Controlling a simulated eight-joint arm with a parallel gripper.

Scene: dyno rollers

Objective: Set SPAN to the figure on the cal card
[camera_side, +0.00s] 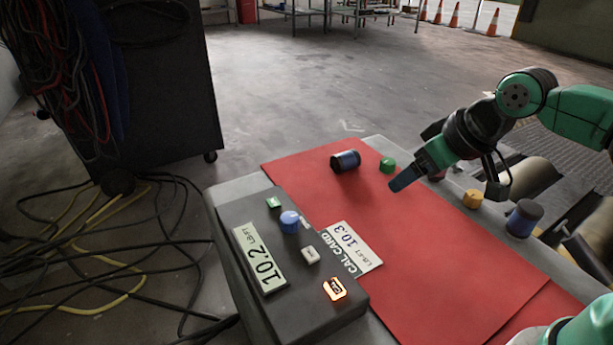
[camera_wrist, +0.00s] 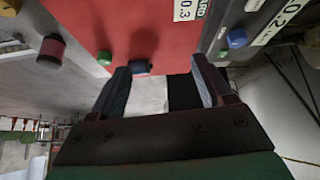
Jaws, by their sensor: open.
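The cal card (camera_side: 352,246) lies on the red mat against the box and reads 10.3 LB-FT. The dark instrument box (camera_side: 317,308) has a display (camera_side: 259,258) reading 10.2 LB-FT. On its top are a blue knob (camera_side: 289,222), a green button (camera_side: 274,203), a white button (camera_side: 310,255) and a lit orange button (camera_side: 335,290). I cannot read a SPAN label. My gripper (camera_side: 402,181) is open and empty above the mat, apart from the box. The wrist view shows its spread fingers (camera_wrist: 163,78), with the blue knob (camera_wrist: 237,37) beyond and right of them.
A dark cylinder (camera_side: 345,161) and a green piece (camera_side: 387,165) lie on the mat's far part. The mat's middle (camera_side: 420,255) is clear. Cables lie on the floor at left.

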